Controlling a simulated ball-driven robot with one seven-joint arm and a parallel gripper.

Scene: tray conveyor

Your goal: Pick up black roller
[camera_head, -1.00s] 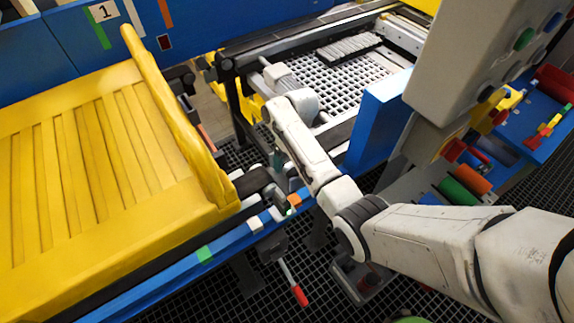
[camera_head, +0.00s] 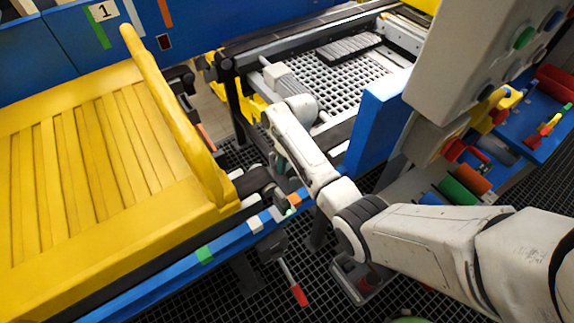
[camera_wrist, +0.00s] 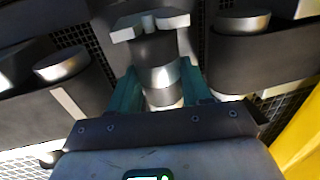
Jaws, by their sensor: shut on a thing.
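In the wrist view my gripper (camera_wrist: 158,74) has its two teal fingers closed on the sides of a dark cylinder with a shiny metal band, which I take to be the black roller (camera_wrist: 155,47). It is in the gap between two dark belt ends. A pale bracket-like piece lies across its far end. In the head view my gripper (camera_head: 279,170) points down at the gap beside the yellow tray's right corner. There my wrist and the belt parts mostly hide the roller.
The yellow slatted tray (camera_head: 60,262) rests on the left conveyor, close to my gripper. A red-handled lever (camera_head: 299,295) hangs below the blue rail (camera_head: 150,283).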

